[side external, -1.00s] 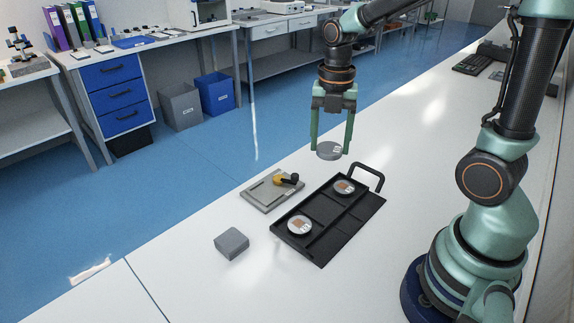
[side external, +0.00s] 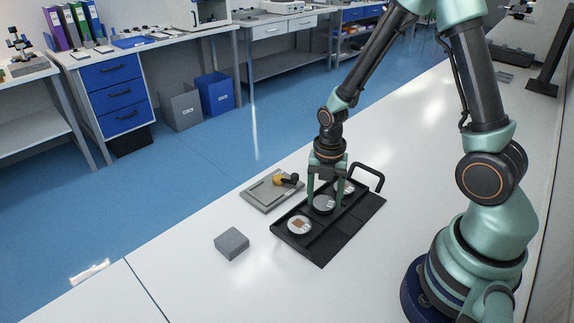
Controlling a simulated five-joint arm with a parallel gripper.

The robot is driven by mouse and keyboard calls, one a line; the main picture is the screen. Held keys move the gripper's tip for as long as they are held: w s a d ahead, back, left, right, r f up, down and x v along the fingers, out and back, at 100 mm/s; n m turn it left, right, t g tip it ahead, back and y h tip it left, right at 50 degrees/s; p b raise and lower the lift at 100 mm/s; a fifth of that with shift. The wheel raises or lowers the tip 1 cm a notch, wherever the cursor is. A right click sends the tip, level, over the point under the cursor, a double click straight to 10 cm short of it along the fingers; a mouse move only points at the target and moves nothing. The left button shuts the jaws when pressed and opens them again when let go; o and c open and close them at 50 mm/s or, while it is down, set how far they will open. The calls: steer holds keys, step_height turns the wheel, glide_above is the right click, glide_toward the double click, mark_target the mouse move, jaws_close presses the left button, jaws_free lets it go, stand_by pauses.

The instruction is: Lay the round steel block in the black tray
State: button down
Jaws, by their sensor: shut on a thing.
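The round steel block (side external: 323,204) is a grey disc with a small pale label. My gripper (side external: 324,203) is shut on it, one finger on each side, over the middle of the black tray (side external: 338,238). I cannot tell whether the block touches the tray floor. The tray has raised dividers and a handle at its far right end. A pale disc with a brown square (side external: 299,226) lies in the tray's near left part. Another pale disc (side external: 346,187) lies at the far end, partly hidden by my gripper.
A grey plate (side external: 270,191) with a yellow and black tool (side external: 286,179) on it lies left of the tray. A grey block (side external: 231,243) stands on the white table in front. The tray's handle (side external: 370,175) stands up near my gripper.

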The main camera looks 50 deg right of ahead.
steer(key=shift+f, duration=0.25)
steer(key=shift+c, duration=1.5)
jaws_free()
step_height(320, 180, up, 12)
step_height(320, 180, up, 7)
steer(key=m+t, duration=0.3)
steer(key=m, duration=0.8)
glide_above(324, 202)
steer(key=s+a, duration=0.1)
steer(key=a, duration=0.1)
steer(key=s+a+r+m+t, duration=0.2)
steer(key=r+m, duration=0.3)
steer(key=m, duration=0.8)
steer(key=shift+s+t, duration=0.3)
steer(key=shift+s, duration=0.3)
